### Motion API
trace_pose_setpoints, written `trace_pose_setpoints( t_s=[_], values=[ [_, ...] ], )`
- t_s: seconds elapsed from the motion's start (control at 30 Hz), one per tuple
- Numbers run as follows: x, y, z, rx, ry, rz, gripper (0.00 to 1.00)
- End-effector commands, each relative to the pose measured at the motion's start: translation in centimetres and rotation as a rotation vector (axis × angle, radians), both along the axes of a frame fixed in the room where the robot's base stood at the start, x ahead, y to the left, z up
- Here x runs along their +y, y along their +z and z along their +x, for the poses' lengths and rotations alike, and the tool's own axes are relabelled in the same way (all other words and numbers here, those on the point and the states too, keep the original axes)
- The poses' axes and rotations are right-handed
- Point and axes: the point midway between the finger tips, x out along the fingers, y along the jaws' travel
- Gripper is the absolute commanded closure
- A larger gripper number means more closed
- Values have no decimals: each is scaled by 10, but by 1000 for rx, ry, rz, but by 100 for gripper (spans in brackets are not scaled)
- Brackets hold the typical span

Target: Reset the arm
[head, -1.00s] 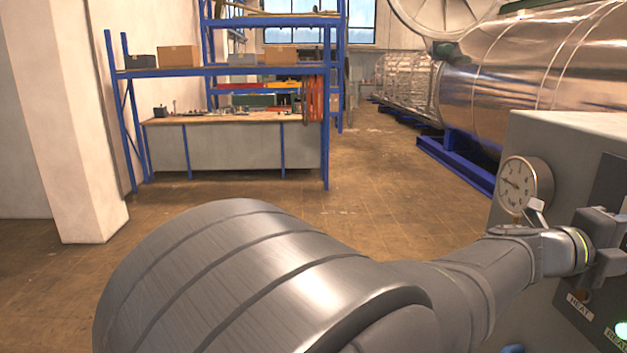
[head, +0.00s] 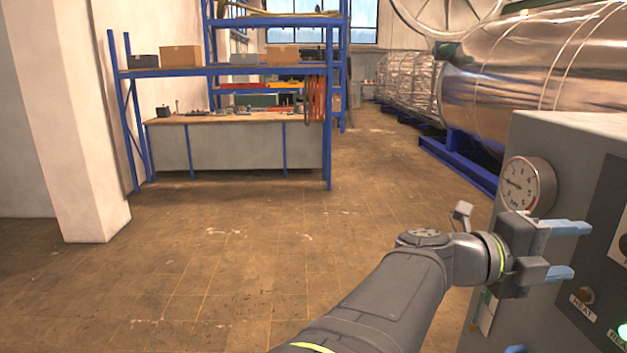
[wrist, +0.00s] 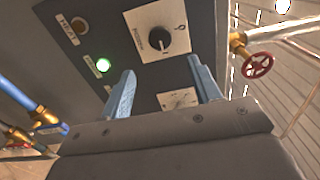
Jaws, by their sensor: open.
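My gripper (head: 566,251) is open and empty at the right in the head view, its two blue fingers pointing right in front of the grey control cabinet (head: 570,135). In the wrist view, the fingers of my gripper (wrist: 162,92) stand apart before the dark panel (wrist: 99,24). A black knob (wrist: 155,39) on a white plate shows just beyond them, with no finger touching it that I can see. A green lit lamp (wrist: 103,65) is left of the fingers. A HEAT lamp (wrist: 79,25), unlit, is above it.
A pressure gauge (head: 527,184) sits on the cabinet near my gripper. A red valve wheel (wrist: 258,65) is at the right in the wrist view, and blue pipes (wrist: 17,94) run at the left. A workbench (head: 235,145) stands farther back. The brown floor (head: 220,250) between is clear.

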Motion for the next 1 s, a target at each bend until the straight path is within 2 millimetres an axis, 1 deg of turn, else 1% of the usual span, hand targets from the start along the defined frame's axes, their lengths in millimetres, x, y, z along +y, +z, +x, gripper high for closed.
trace_pose_setpoints(
  t_s=[0.03, 0.1, 0.4, 0.43, 0.77, 1.0],
  values=[
    [8, 0, 1, -1, 5, 0, 43],
    [16, 0, 1, -1, 4, 0, 43],
    [47, 0, 0, 0, 4, 1, 43],
    [40, 0, 0, 1, -2, 1, 43],
    [1, -1, -1, 1, -4, 1, 43],
    [-33, -1, -1, 2, -4, 1, 43]
  ],
)
